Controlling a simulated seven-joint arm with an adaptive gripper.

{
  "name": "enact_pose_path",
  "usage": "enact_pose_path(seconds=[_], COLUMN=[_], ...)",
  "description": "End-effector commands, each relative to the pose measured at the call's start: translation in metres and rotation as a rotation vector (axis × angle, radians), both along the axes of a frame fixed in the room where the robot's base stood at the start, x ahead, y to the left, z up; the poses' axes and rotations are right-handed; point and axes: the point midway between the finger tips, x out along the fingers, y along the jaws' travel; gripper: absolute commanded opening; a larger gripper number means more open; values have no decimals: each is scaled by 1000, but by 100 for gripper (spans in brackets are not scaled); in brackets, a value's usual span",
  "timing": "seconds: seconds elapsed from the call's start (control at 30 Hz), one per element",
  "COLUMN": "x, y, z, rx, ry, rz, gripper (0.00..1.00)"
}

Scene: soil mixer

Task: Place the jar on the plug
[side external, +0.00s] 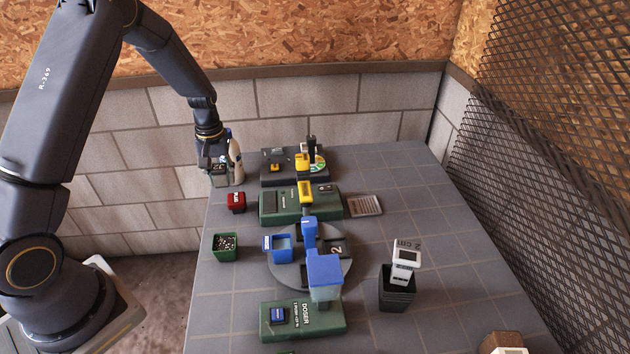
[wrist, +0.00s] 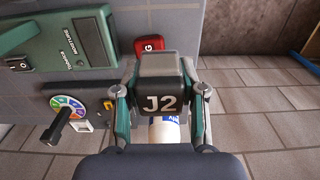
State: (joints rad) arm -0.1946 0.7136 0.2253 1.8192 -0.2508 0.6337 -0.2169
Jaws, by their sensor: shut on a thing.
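A green pot (side external: 225,247) with speckled contents stands in front of the plug. A green machine base (side external: 328,203) and a dark unit with a coloured dial (side external: 275,181) are to the right. A blue mixer and doser (side external: 305,316) fill the middle. A dark bin (side external: 396,292) stands right.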

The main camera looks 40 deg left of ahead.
Motion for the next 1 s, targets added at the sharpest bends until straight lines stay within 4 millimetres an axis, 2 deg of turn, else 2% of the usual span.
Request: enact_pose_path(seconds=[0.03,0.2,0.43,0.6,1.0], x=[6,26,37,37,37], y=[2,8,11,11,11], z=[-13,-37,-51,-76,-83], rx=[-2,-1,-1,-1,-1], ry=[6,4,3,4,2], rz=[1,0,0,1,0], gripper=[5,5,5,5,5])
